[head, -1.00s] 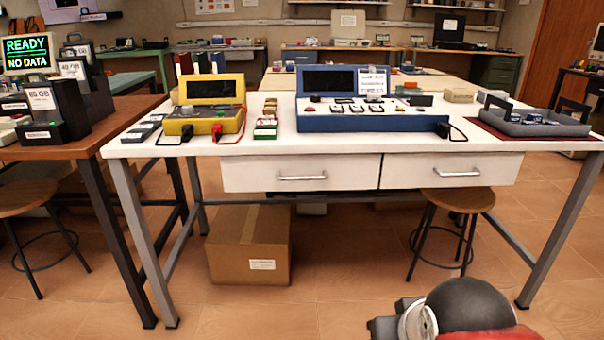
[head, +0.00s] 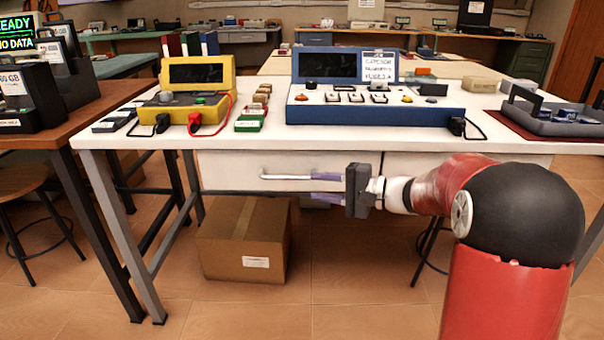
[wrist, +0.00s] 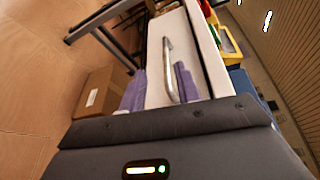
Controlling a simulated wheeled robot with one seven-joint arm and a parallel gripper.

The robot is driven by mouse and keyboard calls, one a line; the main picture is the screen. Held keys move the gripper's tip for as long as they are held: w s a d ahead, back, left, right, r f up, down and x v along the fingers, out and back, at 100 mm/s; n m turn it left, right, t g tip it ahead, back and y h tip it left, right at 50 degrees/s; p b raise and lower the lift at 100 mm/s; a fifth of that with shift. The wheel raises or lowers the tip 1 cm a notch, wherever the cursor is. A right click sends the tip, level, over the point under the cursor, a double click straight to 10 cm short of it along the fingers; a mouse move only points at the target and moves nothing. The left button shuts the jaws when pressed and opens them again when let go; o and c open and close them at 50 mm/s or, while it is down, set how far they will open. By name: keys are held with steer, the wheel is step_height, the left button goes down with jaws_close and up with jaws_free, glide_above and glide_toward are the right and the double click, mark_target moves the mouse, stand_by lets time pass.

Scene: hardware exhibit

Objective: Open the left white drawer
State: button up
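The left white drawer (head: 225,170) is under the white tabletop, and its front looks closed. Its silver bar handle (head: 285,177) runs level across the front. My gripper (head: 316,187) is at the handle's right end, with its purple fingers pointing left along the drawer front. In the wrist view the fingers (wrist: 160,88) are apart, and the handle (wrist: 168,62) shows between them, closer to the right finger. The drawer front (wrist: 155,62) lies beyond them. I cannot tell whether either finger touches the handle.
The right white drawer (head: 470,158) is partly behind my arm. A cardboard box (head: 243,240) stands on the floor under the table. A yellow case (head: 197,95) and a blue console (head: 375,112) stand on the tabletop (head: 270,138). Floor in front of the left drawer is clear.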

mark_target(296, 178)
steer(key=shift+t, duration=0.4)
steer(key=x, duration=0.2)
steer(key=w+x, duration=0.1)
steer(key=x, duration=0.2)
steer(key=p+x, duration=0.1)
steer(key=x, duration=0.2)
steer(key=shift+w+d+r, duration=0.1)
steer(key=shift+w+d, duration=0.1)
steer(key=shift+d, duration=0.2)
jaws_close()
